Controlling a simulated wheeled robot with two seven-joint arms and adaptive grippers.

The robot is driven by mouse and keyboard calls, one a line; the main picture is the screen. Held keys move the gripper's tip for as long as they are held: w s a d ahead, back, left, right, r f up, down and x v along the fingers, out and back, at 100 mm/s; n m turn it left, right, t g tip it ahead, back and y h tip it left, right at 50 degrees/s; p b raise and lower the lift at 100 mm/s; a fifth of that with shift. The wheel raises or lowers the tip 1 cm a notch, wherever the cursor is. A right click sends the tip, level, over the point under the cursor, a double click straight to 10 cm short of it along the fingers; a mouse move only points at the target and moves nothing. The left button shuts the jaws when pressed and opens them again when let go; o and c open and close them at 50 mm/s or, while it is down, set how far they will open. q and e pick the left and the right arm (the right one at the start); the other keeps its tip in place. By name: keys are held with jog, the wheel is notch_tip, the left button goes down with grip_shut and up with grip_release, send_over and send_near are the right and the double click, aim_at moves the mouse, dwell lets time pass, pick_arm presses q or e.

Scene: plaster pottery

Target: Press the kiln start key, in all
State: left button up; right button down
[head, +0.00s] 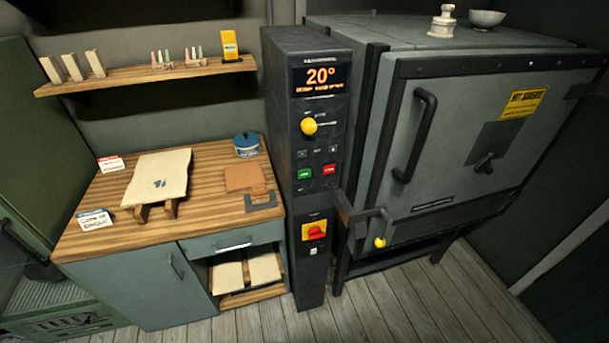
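The kiln control column (316,150) stands in the middle of the head view, left of the kiln. Its display (320,78) reads 20° in orange, with a small line of text below that I cannot read. Under it is a yellow knob (309,126). Lower are a green key (304,174) and a red key (329,170) side by side; their labels are too small to read. A red switch on a yellow plate (314,231) sits further down. The kiln (440,130) has its door closed. Neither of my grippers is in view.
A wooden workbench (100,227) with a board, cards and a blue pot (246,145) stands left of the column. A wall shelf (130,78) hangs above it. The floor (400,305) in front is clear.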

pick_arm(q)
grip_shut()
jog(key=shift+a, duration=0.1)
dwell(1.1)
